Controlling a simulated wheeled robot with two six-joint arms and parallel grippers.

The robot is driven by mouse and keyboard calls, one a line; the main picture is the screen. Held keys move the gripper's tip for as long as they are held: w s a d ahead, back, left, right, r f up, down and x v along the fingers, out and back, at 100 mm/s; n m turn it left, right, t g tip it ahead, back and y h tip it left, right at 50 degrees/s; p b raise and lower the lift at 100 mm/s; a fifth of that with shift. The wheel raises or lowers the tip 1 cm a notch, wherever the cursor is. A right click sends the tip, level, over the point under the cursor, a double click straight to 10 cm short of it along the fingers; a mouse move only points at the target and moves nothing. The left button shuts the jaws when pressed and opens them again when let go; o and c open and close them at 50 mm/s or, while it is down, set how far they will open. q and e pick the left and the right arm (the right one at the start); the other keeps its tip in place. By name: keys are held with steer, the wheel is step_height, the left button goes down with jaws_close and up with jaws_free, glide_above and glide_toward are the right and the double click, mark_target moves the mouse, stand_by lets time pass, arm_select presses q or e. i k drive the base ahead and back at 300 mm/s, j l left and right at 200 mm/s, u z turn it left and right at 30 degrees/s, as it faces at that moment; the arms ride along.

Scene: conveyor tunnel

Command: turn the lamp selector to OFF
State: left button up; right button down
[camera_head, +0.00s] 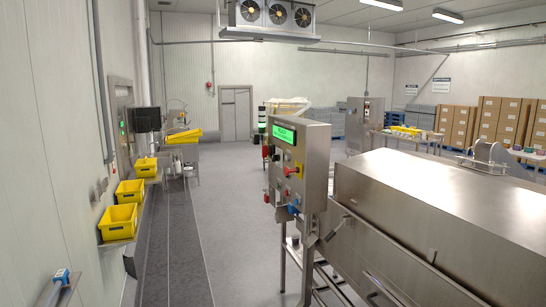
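A steel control panel (313,150) stands upright near the middle of the view, its face turned left and seen at a steep angle. A lit green display (284,133) is near its top. Below it are several small controls, among them a red button on a yellow plate (299,170), dark knobs and a blue part (293,210) low down. The controls are too small to tell which one is the lamp selector or where it points. Neither of my grippers is in view.
A long steel tunnel housing (430,205) fills the right foreground beside the panel. Yellow bins (120,220) line the left wall. A small blue-topped object (62,276) is at the lower left. The grey floor (225,220) left of the panel is clear.

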mark_target(275, 158)
steer(key=i+j+z, duration=0.1)
steer(key=i+j, duration=0.4)
steer(key=i, duration=0.35)
steer(key=i+j+z, duration=0.15)
steer(key=i+j, duration=0.45)
steer(key=i, duration=0.2)
steer(key=i+j+z, duration=0.1)
steer(key=i+j, duration=0.6)
steer(key=i, duration=0.1)
